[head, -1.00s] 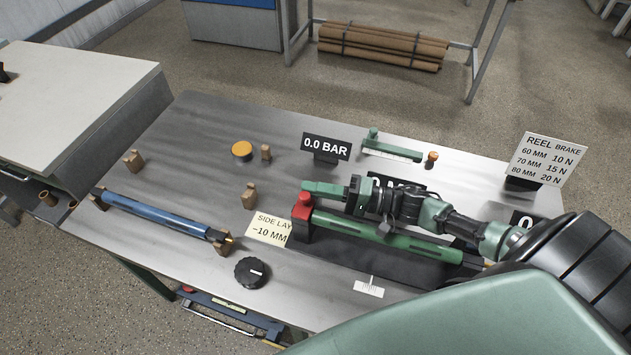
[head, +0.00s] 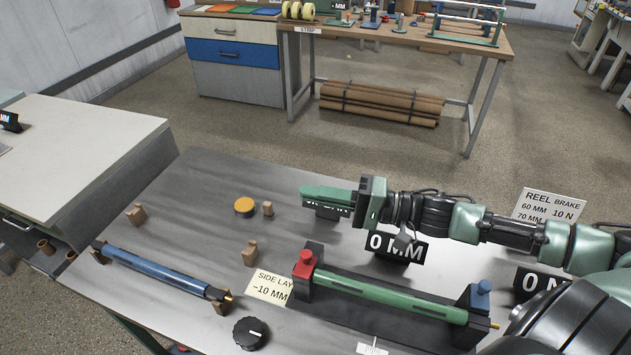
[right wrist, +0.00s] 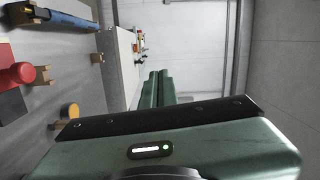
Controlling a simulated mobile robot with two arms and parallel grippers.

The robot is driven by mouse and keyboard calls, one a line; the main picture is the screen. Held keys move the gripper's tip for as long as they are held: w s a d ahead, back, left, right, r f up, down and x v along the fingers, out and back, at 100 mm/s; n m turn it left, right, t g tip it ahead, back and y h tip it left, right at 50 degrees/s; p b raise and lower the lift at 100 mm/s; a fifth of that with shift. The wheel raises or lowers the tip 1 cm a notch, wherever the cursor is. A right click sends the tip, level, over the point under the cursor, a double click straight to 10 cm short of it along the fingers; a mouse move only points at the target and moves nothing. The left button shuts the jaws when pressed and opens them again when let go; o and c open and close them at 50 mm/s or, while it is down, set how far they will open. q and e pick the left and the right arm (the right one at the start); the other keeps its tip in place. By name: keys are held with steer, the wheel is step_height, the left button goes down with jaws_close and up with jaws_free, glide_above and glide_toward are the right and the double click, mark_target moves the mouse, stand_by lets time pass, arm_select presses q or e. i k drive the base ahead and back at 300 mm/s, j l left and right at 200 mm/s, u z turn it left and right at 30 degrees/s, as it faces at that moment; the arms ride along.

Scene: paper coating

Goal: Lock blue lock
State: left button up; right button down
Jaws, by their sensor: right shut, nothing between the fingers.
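A green roller (head: 390,297) lies in this stand. A red lock (head: 304,263) tops the block at its left end; it also shows in the right wrist view (right wrist: 18,76). My right gripper (head: 306,193) is shut and empty, raised above the table behind the red lock and pointing left, well apart from the blue lock. Its closed fingers (right wrist: 157,86) show in the right wrist view. My left gripper is out of view.
A blue roller (head: 160,271) rests on wooden supports at the left. A black dial (head: 250,333) and a side lay card (head: 269,287) are near the front. Black 0 MM signs (head: 398,246) stand behind the stand. The table's back left is mostly clear.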

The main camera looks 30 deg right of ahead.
mark_target(480, 296)
steer(key=k+j, duration=0.45)
steer(key=k, duration=0.15)
steer(key=k+j, duration=0.45)
steer(key=k, duration=0.15)
steer(key=k+j, duration=0.45)
steer(key=k, duration=0.1)
